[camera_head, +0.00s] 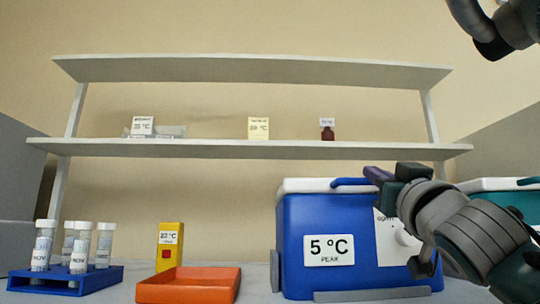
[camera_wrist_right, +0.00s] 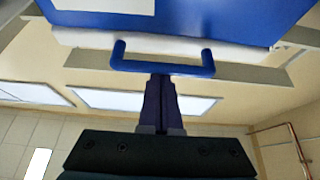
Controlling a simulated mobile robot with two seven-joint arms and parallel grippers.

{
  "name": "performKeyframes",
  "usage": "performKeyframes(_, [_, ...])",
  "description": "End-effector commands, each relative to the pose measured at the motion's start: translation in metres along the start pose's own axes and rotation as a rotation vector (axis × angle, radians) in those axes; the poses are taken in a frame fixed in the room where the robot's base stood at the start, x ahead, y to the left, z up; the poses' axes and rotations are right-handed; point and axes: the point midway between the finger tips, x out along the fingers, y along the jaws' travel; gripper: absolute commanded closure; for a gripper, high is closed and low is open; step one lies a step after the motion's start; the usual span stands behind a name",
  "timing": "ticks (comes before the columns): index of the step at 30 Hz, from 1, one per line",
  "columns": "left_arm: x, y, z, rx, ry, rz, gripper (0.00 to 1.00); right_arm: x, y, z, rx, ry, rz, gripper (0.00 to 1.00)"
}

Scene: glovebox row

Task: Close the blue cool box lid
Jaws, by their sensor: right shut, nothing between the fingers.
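The blue cool box (camera_head: 300,240) stands on the bench at centre right, with a "5 °C" label on its front. Its white lid (camera_head: 305,186) lies flat along the top of the box in the head view, with no clear gap seen. The lid's blue handle (camera_head: 350,182) shows at the upper edge; it also shows in the wrist view (camera_wrist_right: 163,67). My right gripper (camera_head: 375,174) is shut and empty at the handle. In the wrist view its fingertips (camera_wrist_right: 161,80) end right by the handle bar; I cannot tell if they touch. My left gripper is out of view.
A teal box (camera_head: 505,186) stands behind my right arm. An orange tray (camera_head: 190,286), a yellow box (camera_head: 170,245) and a blue rack (camera_head: 65,280) with several tubes are at left. A shelf (camera_head: 250,149) with small labelled items spans behind.

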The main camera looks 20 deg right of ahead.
Motion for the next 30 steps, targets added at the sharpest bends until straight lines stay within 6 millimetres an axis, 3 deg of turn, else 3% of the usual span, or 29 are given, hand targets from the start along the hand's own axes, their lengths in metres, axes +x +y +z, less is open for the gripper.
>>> performKeyframes(5, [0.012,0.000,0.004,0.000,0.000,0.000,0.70,-0.004,0.000,0.007,0.002,0.017,0.000,1.00])
performKeyframes(20, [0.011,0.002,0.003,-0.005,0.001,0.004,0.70,-0.003,0.000,0.011,0.002,0.007,0.002,1.00])
performKeyframes(26, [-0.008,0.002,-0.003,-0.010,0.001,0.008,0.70,0.010,0.003,-0.009,0.002,0.012,0.003,1.00])
performKeyframes(30, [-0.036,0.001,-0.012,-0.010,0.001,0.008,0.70,0.030,0.006,-0.038,0.003,0.025,0.000,1.00])
